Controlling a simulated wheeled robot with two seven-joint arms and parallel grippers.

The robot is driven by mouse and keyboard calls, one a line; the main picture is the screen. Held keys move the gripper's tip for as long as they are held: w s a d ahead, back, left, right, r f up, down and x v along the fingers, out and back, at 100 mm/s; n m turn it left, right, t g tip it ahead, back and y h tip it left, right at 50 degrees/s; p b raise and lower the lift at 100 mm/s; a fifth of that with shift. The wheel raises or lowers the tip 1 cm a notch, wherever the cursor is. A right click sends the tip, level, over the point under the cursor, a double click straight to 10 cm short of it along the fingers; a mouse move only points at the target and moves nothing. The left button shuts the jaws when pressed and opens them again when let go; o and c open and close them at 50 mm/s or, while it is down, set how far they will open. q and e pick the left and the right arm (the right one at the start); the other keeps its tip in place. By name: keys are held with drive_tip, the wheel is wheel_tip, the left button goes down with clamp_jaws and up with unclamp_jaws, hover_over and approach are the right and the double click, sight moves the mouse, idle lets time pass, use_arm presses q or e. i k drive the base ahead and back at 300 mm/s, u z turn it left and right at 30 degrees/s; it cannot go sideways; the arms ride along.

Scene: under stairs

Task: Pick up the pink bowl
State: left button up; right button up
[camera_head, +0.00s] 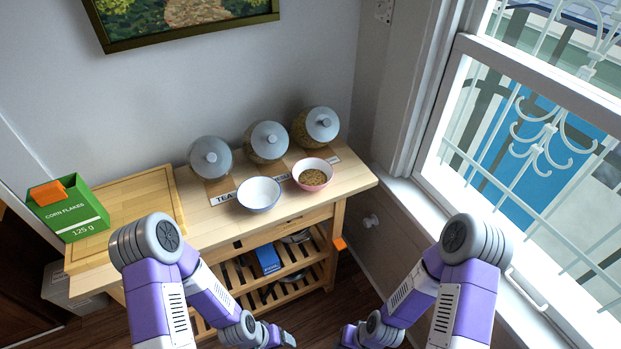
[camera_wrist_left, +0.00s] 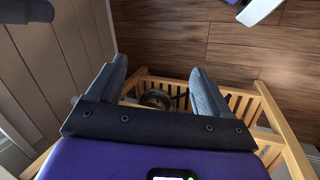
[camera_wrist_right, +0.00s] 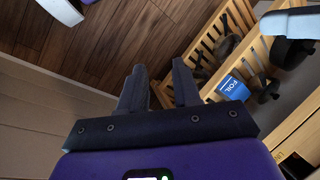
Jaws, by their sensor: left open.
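The pink bowl (camera_head: 312,185) stands upright on the right part of the wooden table top and holds brown grainy food. A white bowl with a blue rim (camera_head: 259,194) stands just left of it. My left gripper (camera_wrist_left: 155,85) is open and empty, low in front of the table; its tip also shows at the bottom of the head view (camera_head: 287,339). My right gripper (camera_wrist_right: 160,85) is parted, less widely, and empty; it is also low in the head view (camera_head: 349,335). Both are well apart from the pink bowl, which neither wrist view shows.
Several lidded glass jars (camera_head: 267,142) stand behind the bowls. A cutting board (camera_head: 150,195) and a green corn flakes box (camera_head: 68,212) are at the left. Slatted shelves (camera_head: 295,262) under the top hold a blue box (camera_head: 267,258). A window (camera_head: 530,150) is at the right.

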sight(312, 173)
drive_tip(key=z, duration=0.9)
drive_tip(key=i, duration=1)
drive_tip(key=u, duration=2.25)
